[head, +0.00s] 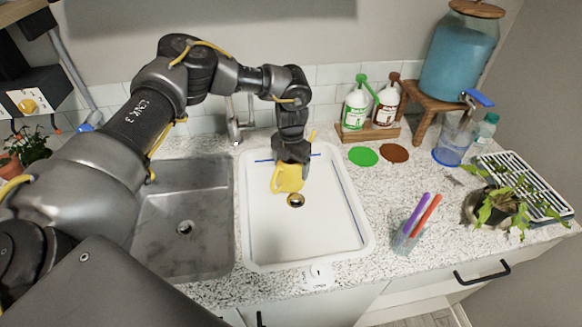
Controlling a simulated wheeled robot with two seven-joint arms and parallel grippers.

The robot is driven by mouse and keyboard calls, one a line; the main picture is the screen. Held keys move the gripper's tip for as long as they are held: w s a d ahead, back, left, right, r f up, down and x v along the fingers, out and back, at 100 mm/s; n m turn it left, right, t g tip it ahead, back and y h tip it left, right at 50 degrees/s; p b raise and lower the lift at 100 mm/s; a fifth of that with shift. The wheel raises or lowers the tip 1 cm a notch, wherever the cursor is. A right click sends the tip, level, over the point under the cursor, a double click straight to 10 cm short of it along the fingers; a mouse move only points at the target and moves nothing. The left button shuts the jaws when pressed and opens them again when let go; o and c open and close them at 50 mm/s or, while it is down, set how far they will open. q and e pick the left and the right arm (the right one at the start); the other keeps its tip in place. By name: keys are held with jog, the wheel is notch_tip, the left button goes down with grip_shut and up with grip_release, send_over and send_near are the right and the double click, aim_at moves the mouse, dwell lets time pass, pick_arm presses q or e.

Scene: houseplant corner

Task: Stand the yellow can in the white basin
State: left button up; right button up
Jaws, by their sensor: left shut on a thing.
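The yellow can (286,179) is inside the outline of the white basin (330,226), toward its back and close to the dark drain ring. My left gripper (291,160) comes down from above and is shut on the can's upper part. The can looks roughly upright. I cannot tell whether its bottom touches the basin floor. The gripper's fingers partly hide the can's top. My right gripper is not in view.
A grey metal sink (185,205) lies left of the basin, with a faucet (238,125) behind. Two pump bottles (355,108) stand on a wooden tray at the back right. A cup with purple and orange sticks (408,236) stands right of the basin. A potted plant (490,205) sits farther right.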

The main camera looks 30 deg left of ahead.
pick_arm(q)
jog(key=shift+f, duration=0.7)
jog(key=o, duration=0.9)
jog(key=shift+f, duration=0.15)
jog(key=shift+r, duration=0.55)
notch_tip(320, 180, up, 11)
jog(key=shift+r+b, duration=0.15)
jog(key=shift+b, duration=0.95)
